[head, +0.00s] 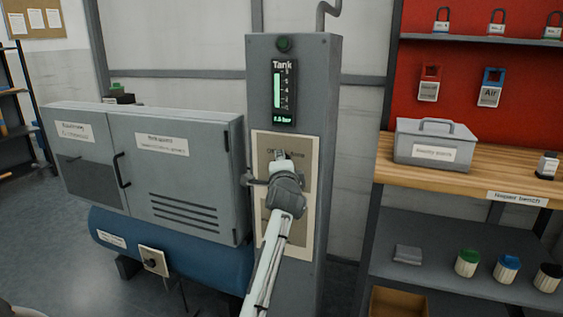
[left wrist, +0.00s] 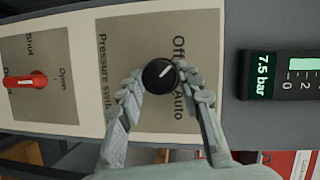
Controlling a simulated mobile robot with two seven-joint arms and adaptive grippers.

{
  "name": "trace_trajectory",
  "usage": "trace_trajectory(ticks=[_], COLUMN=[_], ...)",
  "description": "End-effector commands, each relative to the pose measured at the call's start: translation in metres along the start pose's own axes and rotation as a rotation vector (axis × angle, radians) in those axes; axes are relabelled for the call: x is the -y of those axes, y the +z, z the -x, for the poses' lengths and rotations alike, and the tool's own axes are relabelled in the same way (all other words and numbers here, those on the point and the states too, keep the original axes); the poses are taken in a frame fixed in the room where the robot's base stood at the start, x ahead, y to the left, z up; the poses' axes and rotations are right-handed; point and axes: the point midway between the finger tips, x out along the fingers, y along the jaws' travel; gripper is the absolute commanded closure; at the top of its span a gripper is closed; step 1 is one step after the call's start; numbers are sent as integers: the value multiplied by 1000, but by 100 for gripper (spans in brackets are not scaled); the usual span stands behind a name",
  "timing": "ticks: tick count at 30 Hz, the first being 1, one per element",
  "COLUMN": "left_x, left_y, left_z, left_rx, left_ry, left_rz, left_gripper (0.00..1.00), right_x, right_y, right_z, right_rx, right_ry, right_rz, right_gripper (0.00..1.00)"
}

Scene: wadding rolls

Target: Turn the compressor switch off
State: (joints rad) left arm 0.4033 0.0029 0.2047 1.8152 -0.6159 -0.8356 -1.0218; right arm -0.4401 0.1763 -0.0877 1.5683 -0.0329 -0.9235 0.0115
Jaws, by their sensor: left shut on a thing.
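The compressor switch is a round black knob (left wrist: 159,76) with a white mark, on a beige plate labelled "Pressure switch" with "Off" and "Auto". In the left wrist view, which is turned sideways, the mark points up and right, toward the "Off" side. My left gripper (left wrist: 161,80) has its two fingers on opposite sides of the knob, shut on it. In the head view my left gripper (head: 284,170) is at the panel of the grey column (head: 318,100) and mostly hides the knob. My right gripper is not in view.
A red valve handle (left wrist: 38,80) with "Open" and "Shut" labels sits beside the switch plate. A tank gauge (head: 284,92) reading 7.5 bar is above. The grey cabinet (head: 178,165) and blue tank (head: 190,262) stand left, a wooden bench (head: 470,180) right.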

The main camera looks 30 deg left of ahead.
Motion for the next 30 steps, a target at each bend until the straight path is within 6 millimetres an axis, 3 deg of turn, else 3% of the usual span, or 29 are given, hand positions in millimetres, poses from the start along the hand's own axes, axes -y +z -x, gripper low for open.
trace_trajectory(ticks=[18, 19, 21, 24, 30], left_x=[1, 1, 1, 1, 1], left_y=[0, 0, 0, 0, 0], left_z=[0, 0, 0, 0, 0], left_rx=[-3, -3, -3, -3, -3], left_ry=[15, 15, 15, 15, 16], left_rz=[40, 40, 40, 39, 38], left_gripper=[94, 63, 54, 44, 44], right_x=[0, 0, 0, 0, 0], right_y=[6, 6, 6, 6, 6], right_z=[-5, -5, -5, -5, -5], right_rx=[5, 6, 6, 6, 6], right_ry=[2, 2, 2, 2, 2], right_rz=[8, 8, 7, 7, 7], right_gripper=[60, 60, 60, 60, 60])
